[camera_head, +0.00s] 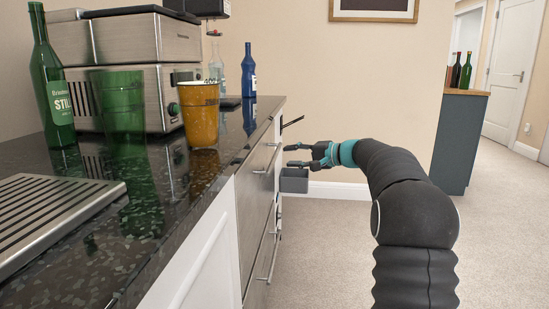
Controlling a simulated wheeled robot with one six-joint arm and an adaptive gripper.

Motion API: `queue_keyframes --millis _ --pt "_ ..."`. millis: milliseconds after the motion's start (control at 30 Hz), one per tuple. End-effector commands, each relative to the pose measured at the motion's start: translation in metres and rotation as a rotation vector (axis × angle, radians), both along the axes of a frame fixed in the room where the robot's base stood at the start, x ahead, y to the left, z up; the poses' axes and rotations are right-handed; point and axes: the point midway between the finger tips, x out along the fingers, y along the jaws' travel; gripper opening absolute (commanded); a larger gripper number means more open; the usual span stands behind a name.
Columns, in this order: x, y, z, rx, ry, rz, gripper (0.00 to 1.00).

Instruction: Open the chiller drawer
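The steel-fronted drawers are set in the counter's front, seen at a steep angle. The upper drawer front (252,193) has a bar handle (268,160), and the lower drawer front (257,290) has a bar handle (271,258). Both look closed flush with the counter. Which one is the chiller drawer I cannot tell. My gripper (289,155) is at the far end of the counter front, near the upper handle's height. Its dark fingers are spread apart with nothing seen between them. Whether it touches the front is unclear.
A small grey box (294,181) sits just below my gripper by the counter's far end. A dark thin bar (293,122) sticks out above it. Bottles, an orange cup (199,114) and a steel machine (150,65) stand on the counter (75,176). Carpet to the right is clear.

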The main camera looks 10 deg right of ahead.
Motion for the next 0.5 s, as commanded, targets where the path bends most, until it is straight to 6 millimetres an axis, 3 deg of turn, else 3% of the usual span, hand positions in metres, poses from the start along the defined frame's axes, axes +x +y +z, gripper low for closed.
queue_keyframes --millis 200,500 --pt "0.025 0.030 -0.008 -0.001 0.001 0.003 0.39" --pt "0.043 0.049 -0.013 -0.001 0.000 0.000 0.39"
